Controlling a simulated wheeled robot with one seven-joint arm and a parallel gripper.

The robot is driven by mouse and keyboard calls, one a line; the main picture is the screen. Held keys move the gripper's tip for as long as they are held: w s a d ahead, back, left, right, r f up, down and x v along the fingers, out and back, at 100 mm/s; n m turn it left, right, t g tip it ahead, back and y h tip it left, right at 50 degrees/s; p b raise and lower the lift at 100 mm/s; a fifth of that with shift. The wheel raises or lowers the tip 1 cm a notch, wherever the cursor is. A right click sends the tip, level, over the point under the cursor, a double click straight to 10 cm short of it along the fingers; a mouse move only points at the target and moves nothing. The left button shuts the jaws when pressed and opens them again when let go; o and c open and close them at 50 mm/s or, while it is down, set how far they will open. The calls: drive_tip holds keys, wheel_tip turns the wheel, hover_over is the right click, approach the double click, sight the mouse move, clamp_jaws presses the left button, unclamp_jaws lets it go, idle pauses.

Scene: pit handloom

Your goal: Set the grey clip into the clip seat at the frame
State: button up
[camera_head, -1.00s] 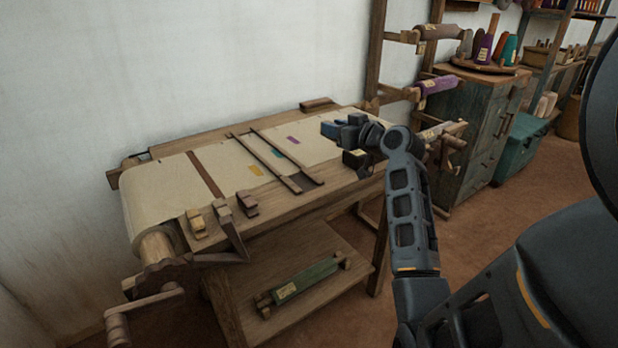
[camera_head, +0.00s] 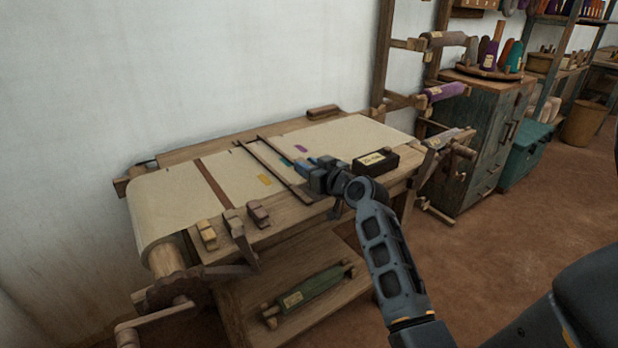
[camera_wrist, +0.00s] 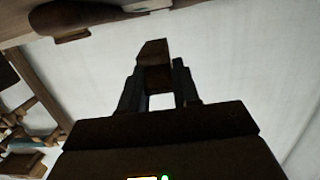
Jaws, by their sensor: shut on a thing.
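My gripper (camera_head: 318,174) is over the loom's right half, beside the two slim wooden bars (camera_head: 272,170) that lie across the cloth. In the wrist view my gripper (camera_wrist: 158,88) is shut on a small block-shaped piece, the clip (camera_wrist: 154,62), held between both fingertips. It looks dark and brownish in the shade, so its grey does not show clearly. In the head view the held clip is hidden by the gripper or too small to tell. I cannot make out the clip seat for certain in either view.
A dark labelled box (camera_head: 376,162) stands on the loom close right of my gripper. Several wooden pieces (camera_head: 236,222) line the front left edge. Cloth (camera_head: 335,137) covers the loom top. A green roller (camera_head: 312,288) lies on the lower shelf. An upright rack (camera_head: 386,60) stands behind right.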

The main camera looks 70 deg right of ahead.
drive_tip(key=shift+f, duration=1.9)
drive_tip(key=shift+f+b, duration=0.15)
drive_tip(key=shift+b, duration=0.2)
drive_tip(key=o, duration=1)
drive_tip(key=shift+o, duration=0.2)
drive_tip(key=shift+r+p, duration=0.3)
drive_tip(key=shift+p, duration=0.05)
drive_tip(key=b+v, duration=0.1)
drive_tip(key=v, duration=1.1)
drive_tip(key=shift+b, duration=0.4)
